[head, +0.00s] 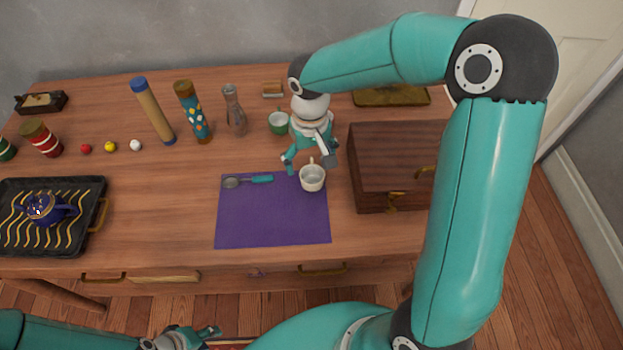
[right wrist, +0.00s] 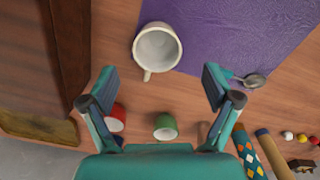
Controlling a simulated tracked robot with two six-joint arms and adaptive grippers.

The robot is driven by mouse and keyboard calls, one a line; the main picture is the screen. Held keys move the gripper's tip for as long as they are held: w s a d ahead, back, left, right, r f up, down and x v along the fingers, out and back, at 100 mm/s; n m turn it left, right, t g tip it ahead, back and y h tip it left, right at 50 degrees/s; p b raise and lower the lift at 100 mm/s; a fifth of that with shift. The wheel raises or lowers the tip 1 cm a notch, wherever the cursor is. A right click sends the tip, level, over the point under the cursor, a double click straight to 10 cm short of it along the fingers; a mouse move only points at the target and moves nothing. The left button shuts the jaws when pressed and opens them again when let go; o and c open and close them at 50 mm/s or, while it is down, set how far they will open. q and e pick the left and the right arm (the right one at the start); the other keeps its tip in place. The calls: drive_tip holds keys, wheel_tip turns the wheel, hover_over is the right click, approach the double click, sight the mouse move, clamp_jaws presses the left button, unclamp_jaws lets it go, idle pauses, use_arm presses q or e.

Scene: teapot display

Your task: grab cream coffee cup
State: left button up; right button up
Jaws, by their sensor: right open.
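The cream coffee cup (head: 312,180) stands upright at the upper right edge of the purple mat (head: 270,222), its handle pointing to the back. In the right wrist view the cream cup (right wrist: 158,46) is just beyond the fingertips, its handle pointing toward the gap between them. My right gripper (head: 310,163) is open and empty behind the cup, its fingers apart and not closed on it; the right wrist view also shows both fingers (right wrist: 158,82). My left gripper (head: 192,338) is at the bottom edge, away from the table things; its jaws are unclear.
A green cup (head: 278,123) stands behind, and a red cup (right wrist: 115,117) shows in the right wrist view. A wooden box (head: 395,165) is right of the cup. A spoon with a teal handle (head: 260,179) lies on the mat. A black tray (head: 92,228) with a blue teapot (head: 50,208) is left.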

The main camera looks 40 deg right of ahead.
sight(312, 183)
drive_tip(key=shift+s+d+f, duration=0.1)
drive_tip(key=shift+f, duration=1.6)
drive_tip(key=shift+s+d+f, duration=0.1)
drive_tip(key=shift+f, duration=1.6)
drive_tip(key=shift+w, duration=0.1)
drive_tip(key=c, duration=1.2)
drive_tip(key=shift+r, duration=0.1)
drive_tip(key=shift+c, duration=0.2)
